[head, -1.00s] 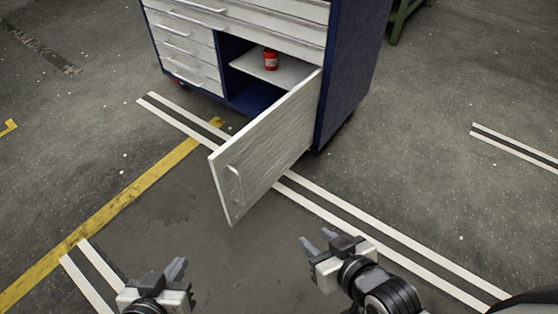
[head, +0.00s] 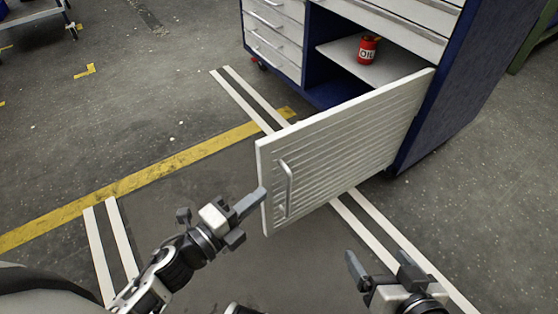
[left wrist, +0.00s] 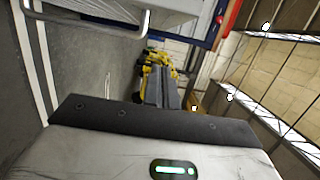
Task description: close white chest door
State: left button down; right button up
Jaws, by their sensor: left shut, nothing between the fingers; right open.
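The white chest door (head: 345,150) stands wide open in the head view, hinged at the right side of the blue chest (head: 445,95). Its silver handle (head: 287,188) is near the free left edge. My left gripper (head: 257,201) is shut and empty, its fingertips at the door's free edge; I cannot tell whether they touch it. In the left wrist view the door's handle (left wrist: 140,22) shows at the top left, and the shut fingers (left wrist: 160,92) point away from the camera. My right gripper (head: 380,265) is open and empty, below and in front of the door.
A red oil can (head: 368,49) stands on the shelf (head: 345,62) inside the open compartment. Grey drawers (head: 272,40) are to its left. The floor left of the door is clear, with yellow and white lines. A cart (head: 38,20) stands far left.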

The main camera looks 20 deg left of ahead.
aim_at(275, 160)
pick_arm(q)
jog(key=w, duration=0.3)
jog(key=w+d, duration=0.1)
jog(key=w, duration=0.6)
jog(key=shift+d+b, duration=0.25)
jog(key=shift+b, duration=0.05)
jog(key=shift+w+a+r, duration=0.1)
jog(key=shift+w+a, duration=0.2)
jog(key=shift+a, duration=0.1)
